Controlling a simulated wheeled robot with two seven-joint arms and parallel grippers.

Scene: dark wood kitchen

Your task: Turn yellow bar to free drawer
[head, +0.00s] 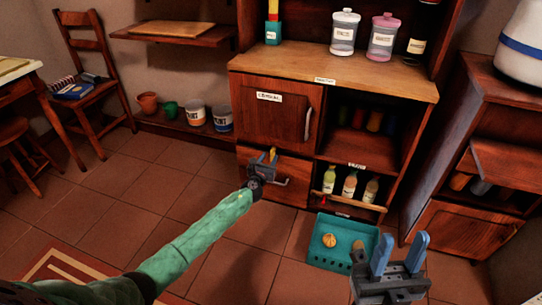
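A wooden drawer (290,192) sits low in the cabinet, below a labelled door (288,122). A small yellow piece (273,153), which looks like the yellow bar, shows at the drawer's top edge. My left gripper (267,160) is in front of the drawer, with its fingertips right at the yellow piece. The gripper hides most of the bar, and I cannot tell whether the fingers are closed on it or only beside it. My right gripper (400,256) is open and empty at the lower right, well away from the drawer, with its blue fingers pointing up.
A teal crate (318,246) with an orange item stands on the floor right of the drawer. Bottles (350,184) stand on a low shelf beside the drawer. Jars (343,34) stand on the counter. The tiled floor left of the drawer is clear.

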